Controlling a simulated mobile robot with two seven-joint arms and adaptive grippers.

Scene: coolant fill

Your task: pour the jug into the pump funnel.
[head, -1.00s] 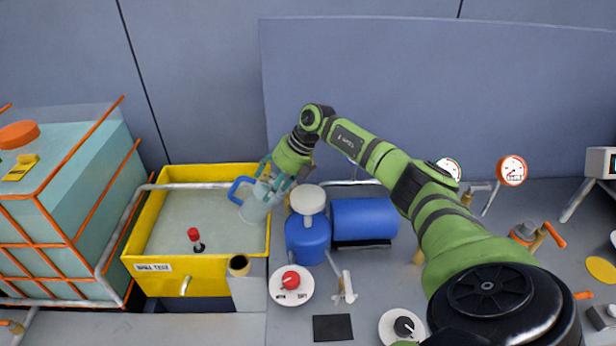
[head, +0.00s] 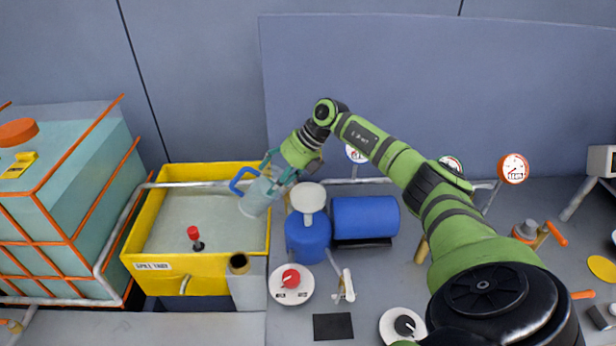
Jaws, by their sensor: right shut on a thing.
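The jug (head: 256,197) is pale and see-through, with a blue handle (head: 241,179) on its left side. My right gripper (head: 279,172) is shut on the jug and holds it over the right part of the yellow spill tank. The jug is tilted. I cannot tell its liquid level. The pump is blue, with an upright body (head: 307,240) and a lying motor (head: 365,218). Its cream funnel (head: 309,196) sits on top, just right of the jug and apart from it in the picture. My left gripper is not in view.
The yellow spill tank (head: 205,268) has a red-capped valve (head: 194,234) inside. A teal caged tank (head: 60,190) stands at the left. A red knob dial (head: 291,283) and a white lever (head: 347,287) are in front of the pump. Gauges (head: 513,168) stand to the right.

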